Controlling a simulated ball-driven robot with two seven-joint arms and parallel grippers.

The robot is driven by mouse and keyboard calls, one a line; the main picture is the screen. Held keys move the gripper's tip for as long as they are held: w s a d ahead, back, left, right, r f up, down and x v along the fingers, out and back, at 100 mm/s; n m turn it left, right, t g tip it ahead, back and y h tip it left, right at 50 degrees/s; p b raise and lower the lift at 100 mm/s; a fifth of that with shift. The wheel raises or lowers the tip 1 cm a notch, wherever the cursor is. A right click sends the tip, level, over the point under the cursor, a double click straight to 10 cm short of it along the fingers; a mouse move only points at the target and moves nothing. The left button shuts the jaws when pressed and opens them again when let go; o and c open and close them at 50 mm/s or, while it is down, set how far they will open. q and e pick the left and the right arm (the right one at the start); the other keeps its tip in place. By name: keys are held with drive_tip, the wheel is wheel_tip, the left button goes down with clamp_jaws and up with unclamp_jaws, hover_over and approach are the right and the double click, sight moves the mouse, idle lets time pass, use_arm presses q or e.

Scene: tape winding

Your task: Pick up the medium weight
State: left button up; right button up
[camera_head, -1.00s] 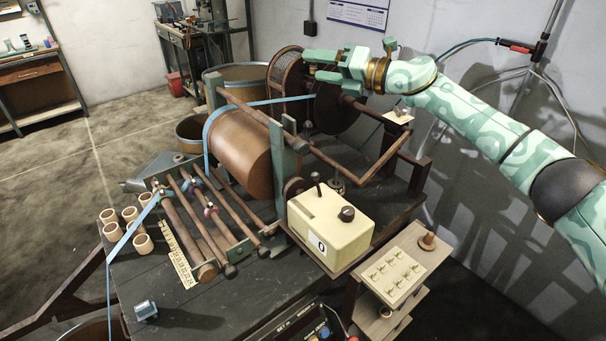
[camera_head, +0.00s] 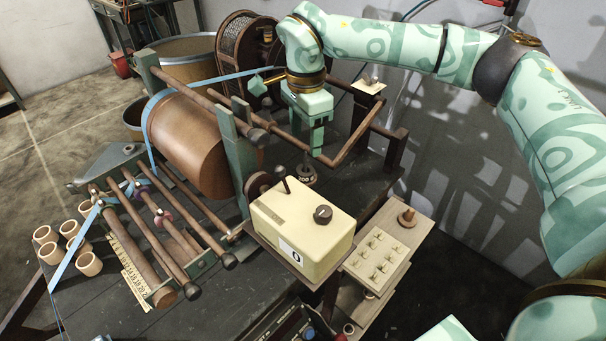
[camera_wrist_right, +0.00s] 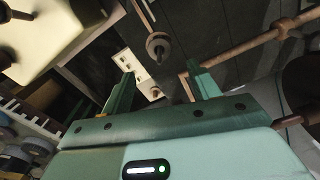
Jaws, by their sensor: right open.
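Several weight-like pieces show, and I cannot tell for sure which is the medium one. A round dark weight (camera_head: 306,175) with a marked top hangs or stands below the rod, behind the cream counter box. A round weight with a stem (camera_wrist_right: 157,47) also shows in the right wrist view, beyond the fingertips. A small knobbed piece (camera_head: 371,79) sits on a pale plate at the back right. My right gripper (camera_head: 313,145) points down above the bench, open and empty, above and beside the dark weight. In the right wrist view its fingers (camera_wrist_right: 160,77) are spread apart. My left gripper is not in view.
The cream counter box (camera_head: 303,228) stands in front of the gripper. A bent wooden rod (camera_head: 362,130) runs close beside the fingers. A brown drum (camera_head: 190,140) is to the left. A wooden stand (camera_head: 388,250) with small pegs and a knobbed piece (camera_head: 407,217) is at right.

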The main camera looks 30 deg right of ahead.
sight(305, 166)
wheel_tip(305, 166, down, 4)
drive_tip(key=shift+s+a+r+b, duration=0.1)
drive_tip(key=shift+s+r+b, duration=0.05)
drive_tip(key=shift+b, duration=0.15)
wheel_tip(305, 166, down, 6)
drive_tip(key=shift+r+b, duration=0.25)
drive_tip(key=shift+b, duration=0.55)
drive_tip(key=shift+r, duration=0.1)
drive_tip(key=shift+c, duration=0.3)
drive_tip(key=c, duration=1.1)
wheel_tip(305, 166, up, 10)
drive_tip(key=p, duration=0.2)
drive_tip(key=shift+p, duration=0.3)
